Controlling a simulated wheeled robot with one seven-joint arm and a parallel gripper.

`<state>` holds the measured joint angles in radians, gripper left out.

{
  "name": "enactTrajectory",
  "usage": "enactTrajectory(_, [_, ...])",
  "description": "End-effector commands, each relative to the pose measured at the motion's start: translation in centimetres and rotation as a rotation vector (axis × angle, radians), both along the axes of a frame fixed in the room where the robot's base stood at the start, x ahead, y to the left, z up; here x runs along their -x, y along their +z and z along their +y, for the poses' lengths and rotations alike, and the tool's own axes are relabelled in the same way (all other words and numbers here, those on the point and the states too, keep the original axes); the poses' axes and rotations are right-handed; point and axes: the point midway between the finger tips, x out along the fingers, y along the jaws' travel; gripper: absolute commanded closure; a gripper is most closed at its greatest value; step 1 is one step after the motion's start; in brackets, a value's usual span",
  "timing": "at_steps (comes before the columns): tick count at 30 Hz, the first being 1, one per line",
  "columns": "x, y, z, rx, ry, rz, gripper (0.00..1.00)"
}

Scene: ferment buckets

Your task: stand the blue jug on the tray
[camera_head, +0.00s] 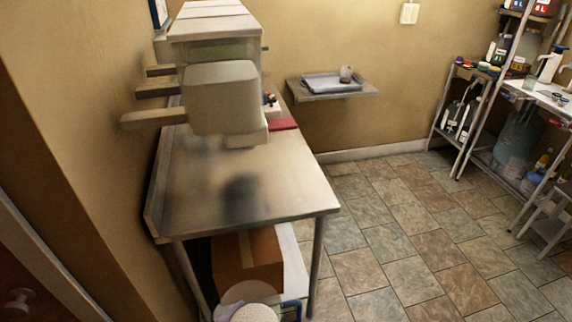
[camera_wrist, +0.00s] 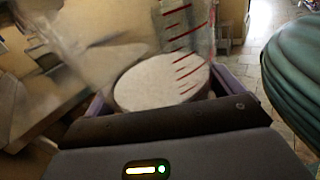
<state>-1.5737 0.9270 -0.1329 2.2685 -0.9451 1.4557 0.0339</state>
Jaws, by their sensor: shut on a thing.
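In the wrist view my gripper (camera_wrist: 160,91) has its purple-edged fingers on both sides of a round, white, speckled top or contents (camera_wrist: 150,85). Red graduation lines run across it and up a clear wall (camera_wrist: 185,25), so the held thing looks like a clear marked vessel. I cannot tell whether it is the blue jug; no blue body shows on it. In the head view the tray (camera_head: 318,80) lies on a small wall shelf beyond the steel table. A small grey cup-like thing (camera_head: 346,74) stands on the tray's right part.
A steel table (camera_head: 290,190) with large blocky equipment (camera_head: 222,97) stands at left. A cardboard box (camera_head: 247,262) is under it. The wall shelf (camera_head: 365,92) has little bare edge. Racks with bottles (camera_head: 520,130) stand at right. The tiled floor between is clear.

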Motion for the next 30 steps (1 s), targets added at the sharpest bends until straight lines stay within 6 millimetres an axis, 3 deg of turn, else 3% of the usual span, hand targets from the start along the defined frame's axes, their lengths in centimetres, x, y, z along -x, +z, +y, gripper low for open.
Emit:
enactTrajectory(3, [0.0, 0.1, 0.0, 0.001, 0.000, -0.002, 0.51])
enactTrajectory(17, [-5.9, 0.0, -1.3, 0.003, 0.061, -0.002, 0.51])
enactTrajectory(30, [-15.1, -0.7, -4.7, 0.006, 0.233, 0.000, 0.51])
